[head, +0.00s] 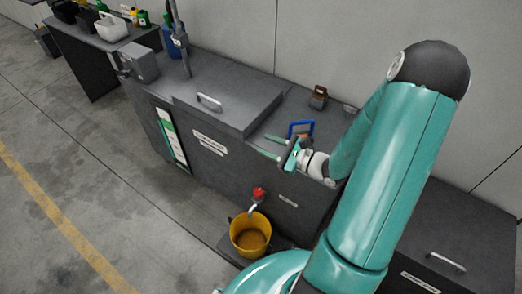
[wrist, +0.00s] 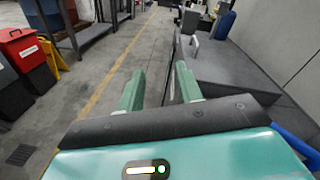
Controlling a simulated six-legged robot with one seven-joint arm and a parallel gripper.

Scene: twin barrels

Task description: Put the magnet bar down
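My gripper (head: 262,145) is over the front edge of the dark grey workstation (head: 188,90), its two green fingers apart. In the wrist view, the gripper (wrist: 159,71) is open with nothing held between the fingers. A blue handle-shaped thing (head: 301,123) stands on the worktop just behind the gripper. A blue part (wrist: 294,146) also shows at the lower right of the wrist view, beside the gripper and outside its fingers. I cannot tell for sure whether this blue thing is the magnet bar; no other bar is clear.
A raised lid with a handle (head: 210,102) is left of the gripper. A small brown object (head: 319,97) sits at the back of the worktop. A yellow bucket (head: 249,236) stands below a red-handled tap (head: 257,196). The floor at left is open.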

